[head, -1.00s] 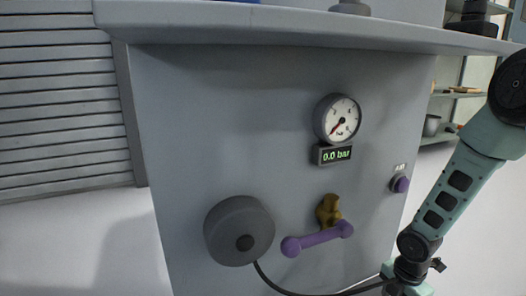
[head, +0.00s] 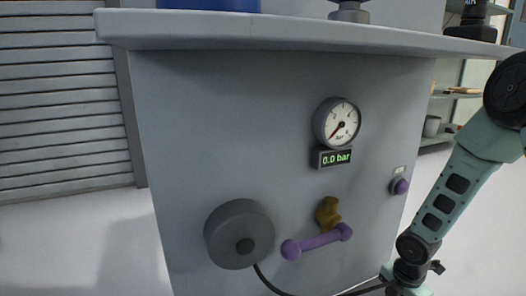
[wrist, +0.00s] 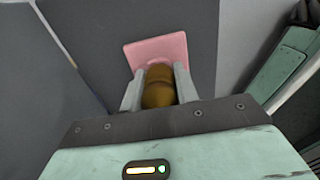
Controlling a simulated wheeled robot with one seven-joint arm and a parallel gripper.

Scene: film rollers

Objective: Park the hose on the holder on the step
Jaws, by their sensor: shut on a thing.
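My gripper (wrist: 158,88) is shut on a rounded brass-coloured piece (wrist: 158,90), seen between its two grey fingers in the wrist view. This looks like the hose's end fitting. Just beyond the fingertips is a flat pink plate (wrist: 160,48), perhaps the holder; I cannot tell whether the fitting touches it. In the head view the black hose (head: 268,284) runs from a dark grey round reel (head: 238,236) down and right toward my wrist at the bottom edge. The gripper's fingers and the step are out of the head view.
Slatted panel (head: 65,100) at left.

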